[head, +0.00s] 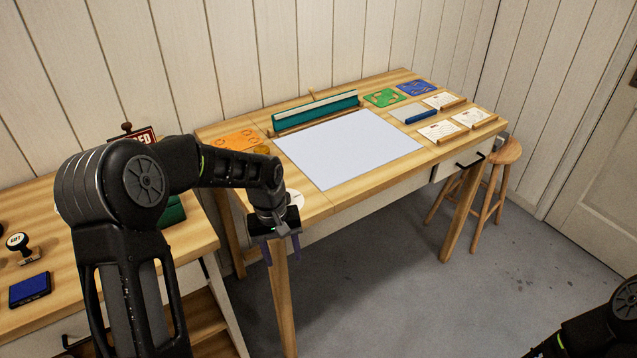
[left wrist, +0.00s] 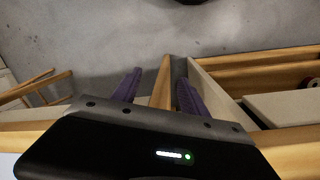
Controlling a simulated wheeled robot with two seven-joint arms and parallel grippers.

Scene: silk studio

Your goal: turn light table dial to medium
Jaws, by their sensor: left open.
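The light table's pale panel (head: 347,148) is set into a wooden desk. A round white disc (head: 297,199), which may be the dial's face, lies at the desk's front left corner, partly hidden by my left wrist. No dial knob or setting can be made out. My left gripper (head: 282,251) is in front of that corner, pointing down, its purple fingers apart and empty. The fingers also show in the left wrist view (left wrist: 158,91), above floor and wooden furniture edges. Only a dark part of my right arm shows at the lower right of the head view; its fingers do not show.
A teal bar (head: 316,112) lies behind the panel, with an orange sheet (head: 236,140) to its left. Green (head: 384,98) and blue (head: 415,88) squares and several cards lie at right. A lower bench (head: 60,235) stands left. A stool (head: 505,153) stands right.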

